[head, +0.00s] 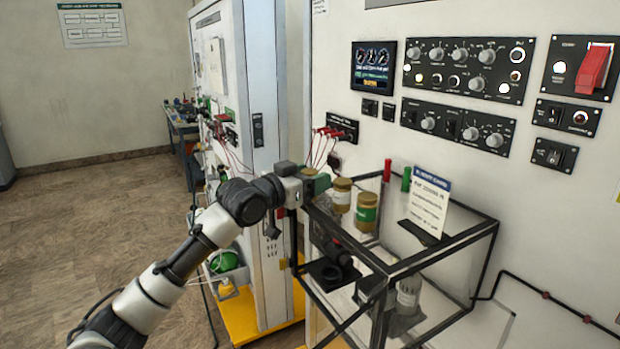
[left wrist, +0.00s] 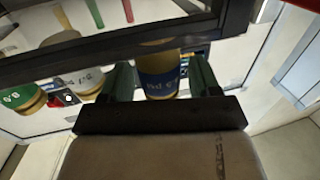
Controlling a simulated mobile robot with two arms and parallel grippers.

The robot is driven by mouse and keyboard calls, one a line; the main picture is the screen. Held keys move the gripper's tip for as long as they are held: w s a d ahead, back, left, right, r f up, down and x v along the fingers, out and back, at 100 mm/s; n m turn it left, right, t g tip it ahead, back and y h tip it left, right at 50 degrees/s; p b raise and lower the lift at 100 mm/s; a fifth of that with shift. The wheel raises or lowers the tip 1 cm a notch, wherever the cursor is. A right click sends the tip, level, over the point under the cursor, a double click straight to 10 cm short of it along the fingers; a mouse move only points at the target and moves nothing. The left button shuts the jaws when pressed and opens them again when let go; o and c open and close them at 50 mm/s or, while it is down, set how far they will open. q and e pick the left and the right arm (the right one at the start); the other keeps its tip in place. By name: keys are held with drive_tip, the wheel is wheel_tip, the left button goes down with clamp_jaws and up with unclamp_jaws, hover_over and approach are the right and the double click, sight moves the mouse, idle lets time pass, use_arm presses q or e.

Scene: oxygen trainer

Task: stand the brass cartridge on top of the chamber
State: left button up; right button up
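My left gripper (head: 317,183) is at the left edge of a black-framed rack. In the left wrist view its two dark green fingers (left wrist: 161,70) are apart, with a brass-coloured cylinder with a blue label (left wrist: 158,80) between or just beyond them. Narrow gaps seem to show beside it. Two similar cylinders stand nearby, one with a white label (head: 341,196) and one with a green label (head: 367,212). A black round fitting (head: 332,272) sits lower in the rack; I cannot tell whether it is the chamber. My right gripper is not in view.
The rack's black bars (head: 440,259) surround the cylinders, and one bar (left wrist: 110,45) crosses close ahead of the fingers. A white card (head: 428,200) and red and green posts stand behind. Grey containers (head: 406,295) sit below. The floor at left is clear.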

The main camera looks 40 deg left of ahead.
use_arm(q)
drive_tip(key=shift+s, duration=0.15)
drive_tip(key=s+a+b, duration=0.2)
drive_tip(key=s+b, duration=0.4)
drive_tip(key=s, duration=0.5)
drive_tip(key=shift+s+r+b, duration=0.15)
drive_tip(key=shift+s+b, duration=0.15)
drive_tip(key=shift+b, duration=0.1)
